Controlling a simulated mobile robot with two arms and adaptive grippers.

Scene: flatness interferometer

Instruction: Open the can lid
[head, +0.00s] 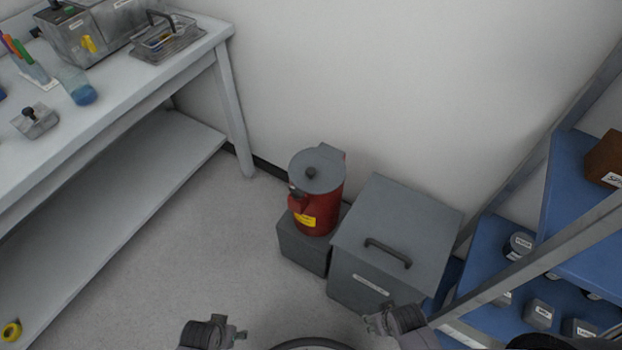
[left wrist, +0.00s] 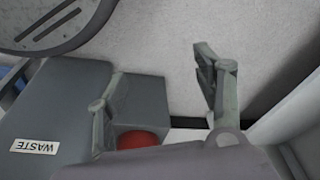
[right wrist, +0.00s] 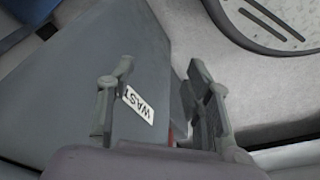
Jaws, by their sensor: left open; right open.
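A red can (head: 318,215) with a yellow label stands upright on a grey block (head: 300,248) by the wall. Part of the red can also shows low in the left wrist view (left wrist: 137,140), beyond the fingers. My left gripper (head: 238,333) is at the bottom of the head view, open and empty, well short of the can. My right gripper (head: 372,320) is open and empty, in front of the grey bin. A sliver of red shows between its fingers in the right wrist view.
A grey bin (head: 395,225) with a handled flat lid stands right of the can; its label (right wrist: 137,105) reads WASTE. A blue shelf rack (head: 490,250) is at right, a workbench (head: 130,90) at left. Floor (head: 190,240) left of the can is clear.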

